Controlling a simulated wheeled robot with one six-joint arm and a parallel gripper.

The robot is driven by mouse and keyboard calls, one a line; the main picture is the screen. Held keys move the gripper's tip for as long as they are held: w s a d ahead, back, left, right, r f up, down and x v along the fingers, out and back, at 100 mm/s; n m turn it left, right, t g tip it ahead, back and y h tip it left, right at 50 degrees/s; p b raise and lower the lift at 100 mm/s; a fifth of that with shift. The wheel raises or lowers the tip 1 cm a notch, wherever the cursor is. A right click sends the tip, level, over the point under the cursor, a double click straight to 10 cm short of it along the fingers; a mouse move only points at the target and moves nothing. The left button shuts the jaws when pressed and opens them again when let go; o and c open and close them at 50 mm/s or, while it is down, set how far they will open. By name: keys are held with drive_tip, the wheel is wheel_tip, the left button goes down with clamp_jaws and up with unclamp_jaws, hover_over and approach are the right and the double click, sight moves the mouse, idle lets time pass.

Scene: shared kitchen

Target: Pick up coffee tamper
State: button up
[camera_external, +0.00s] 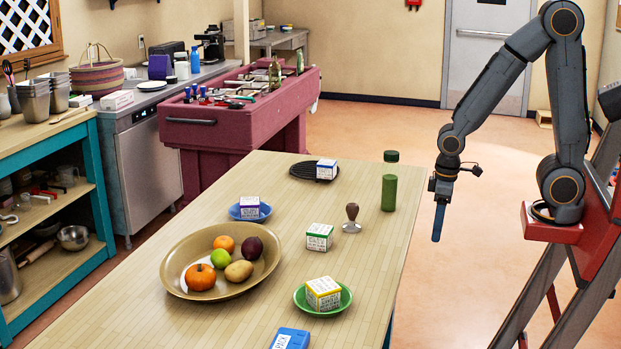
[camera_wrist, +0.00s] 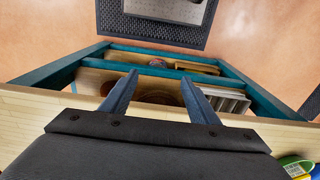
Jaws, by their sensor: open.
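The coffee tamper (camera_external: 352,218) stands upright on the wooden table, with a dark brown knob handle and a silver metal base. My gripper (camera_external: 437,225) hangs pointing down beyond the table's right edge, to the right of the tamper and apart from it. In the wrist view my gripper (camera_wrist: 158,98) shows two blue fingers spread apart with nothing between them. The tamper does not show in the wrist view.
A green bottle (camera_external: 389,190) stands between the tamper and my gripper. A green-labelled box (camera_external: 319,237) is left of the tamper. A green plate (camera_external: 301,298) with a yellow box, a fruit bowl (camera_external: 172,277) and a dark trivet (camera_external: 298,170) are also on the table.

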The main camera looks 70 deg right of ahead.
idle(0.4)
drive_tip(key=shift+c, duration=0.9)
